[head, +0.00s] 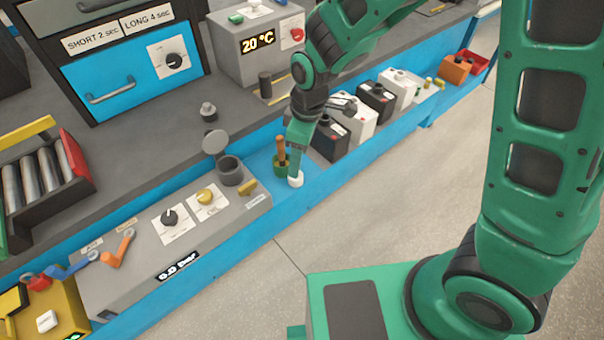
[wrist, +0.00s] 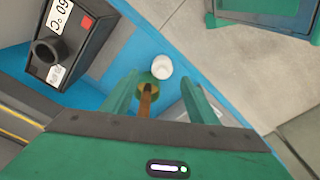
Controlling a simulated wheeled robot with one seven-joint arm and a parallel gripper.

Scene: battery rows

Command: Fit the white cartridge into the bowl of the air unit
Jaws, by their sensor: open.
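The white cartridge (head: 295,180) stands on the blue strip at the front edge of the bench. It also shows in the wrist view (wrist: 162,67), just past the fingertips. My gripper (head: 297,155) points down above it, fingers open and empty; in the wrist view the fingers (wrist: 160,84) stand apart on either side of the cartridge's line. The air unit (head: 135,262) is a grey sloped box with a bar readout and two knobs. Its dark round bowl (head: 230,176) is at its right end, with a round grey lid (head: 215,143) tilted up behind it. The bowl's inside is hard to see.
A green pot with a brown handle (head: 281,155) stands right beside the cartridge and also shows between my fingers in the wrist view (wrist: 147,91). Several black and white batteries (head: 330,138) line the bench to the right. A yellow piece (head: 247,187) lies beside the bowl.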

